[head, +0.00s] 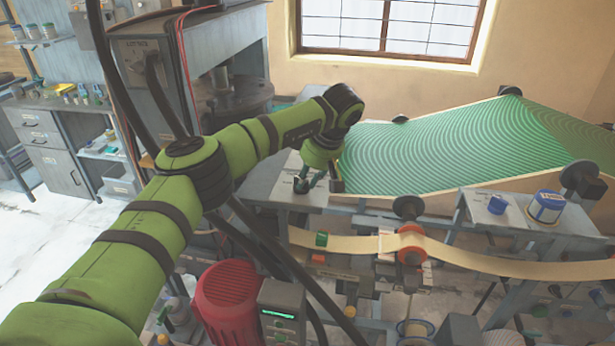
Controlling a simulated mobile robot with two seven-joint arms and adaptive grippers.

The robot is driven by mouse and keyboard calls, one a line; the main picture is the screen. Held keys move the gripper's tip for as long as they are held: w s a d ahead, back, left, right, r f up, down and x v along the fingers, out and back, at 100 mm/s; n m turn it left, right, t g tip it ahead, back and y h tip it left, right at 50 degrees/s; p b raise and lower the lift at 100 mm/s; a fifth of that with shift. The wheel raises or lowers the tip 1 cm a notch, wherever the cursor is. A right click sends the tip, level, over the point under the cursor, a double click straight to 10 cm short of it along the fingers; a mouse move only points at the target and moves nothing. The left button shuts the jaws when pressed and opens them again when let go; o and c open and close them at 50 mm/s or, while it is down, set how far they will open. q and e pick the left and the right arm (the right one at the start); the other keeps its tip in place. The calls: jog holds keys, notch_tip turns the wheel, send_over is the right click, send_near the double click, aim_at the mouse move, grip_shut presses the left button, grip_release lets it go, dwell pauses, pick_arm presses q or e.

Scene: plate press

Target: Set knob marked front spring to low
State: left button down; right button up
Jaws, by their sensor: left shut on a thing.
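My left arm reaches in from the left to a pale panel (284,188) on a grey bench beside the green patterned sheet. My left gripper (312,180) points down at this panel and is shut on a small dark knob (301,187). The fingers partly cover the knob, so its pointer cannot be made out. Small markings on the panel are too small to read, so I cannot tell which is front spring or low. My right gripper is not in view.
A green patterned sheet (440,150) slopes up behind the bench. A tan belt (465,255) runs below past an orange roller (411,255). A red motor (228,295) stands at the front.

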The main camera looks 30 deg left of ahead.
pick_arm(q)
jog(key=shift+a+r, duration=0.15)
jog(key=c, duration=1.1)
grip_release()
jog(key=v, duration=1.1)
jog(key=shift+d+r, duration=0.25)
jog(key=shift+r, duration=0.1)
